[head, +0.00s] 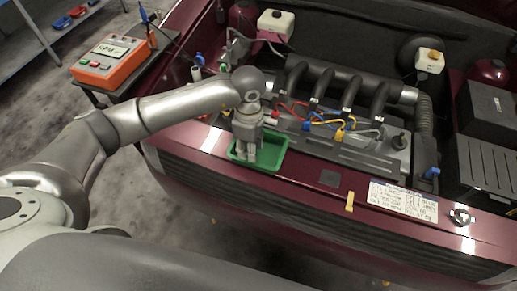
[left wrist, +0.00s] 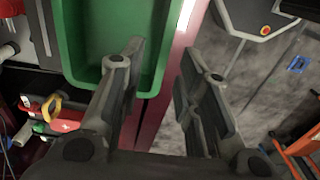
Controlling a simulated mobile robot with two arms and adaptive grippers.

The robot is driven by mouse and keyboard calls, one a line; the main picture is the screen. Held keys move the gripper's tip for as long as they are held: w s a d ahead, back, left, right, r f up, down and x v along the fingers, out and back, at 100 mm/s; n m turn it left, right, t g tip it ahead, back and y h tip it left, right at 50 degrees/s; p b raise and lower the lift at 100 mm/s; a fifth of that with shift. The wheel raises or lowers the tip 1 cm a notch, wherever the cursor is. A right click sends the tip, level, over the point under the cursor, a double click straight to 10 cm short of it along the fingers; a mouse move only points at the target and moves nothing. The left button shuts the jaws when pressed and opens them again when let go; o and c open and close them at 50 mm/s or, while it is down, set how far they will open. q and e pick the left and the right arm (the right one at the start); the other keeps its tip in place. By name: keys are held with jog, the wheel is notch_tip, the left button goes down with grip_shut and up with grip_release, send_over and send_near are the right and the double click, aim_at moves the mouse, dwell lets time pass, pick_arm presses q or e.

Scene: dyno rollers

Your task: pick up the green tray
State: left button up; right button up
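The green tray (head: 278,160) sits near the front edge of the red car's engine bay in the head view. In the left wrist view the green tray (left wrist: 104,30) fills the upper left, and the part of its inside that shows is empty. My left gripper (head: 247,157) is over the tray's left part and hides some of it. In the left wrist view my left gripper (left wrist: 163,52) has its fingers apart, with one over the tray and the other out past its side wall. I cannot tell whether either touches it. My right gripper is not in view.
The engine (head: 340,105) with coloured cables lies behind the tray. A label card (head: 403,202) and a yellow clip (head: 350,201) are on the front panel to the right. An orange meter box (head: 108,62) stands at the left. The floor in front is mostly clear.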

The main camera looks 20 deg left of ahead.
aim_at(252, 168)
pick_arm(q)
notch_tip(252, 168, down, 3)
jog(key=shift+r, duration=0.1)
jog(key=shift+s+f+p, duration=0.1)
jog(key=shift+f+p, duration=0.25)
jog(key=shift+p, duration=0.1)
notch_tip(252, 168, down, 4)
jog(key=shift+d+r+p, duration=0.15)
jog(key=shift+r+p, duration=0.1)
jog(key=shift+p, duration=0.45)
jog(key=shift+f, duration=0.55)
grip_shut()
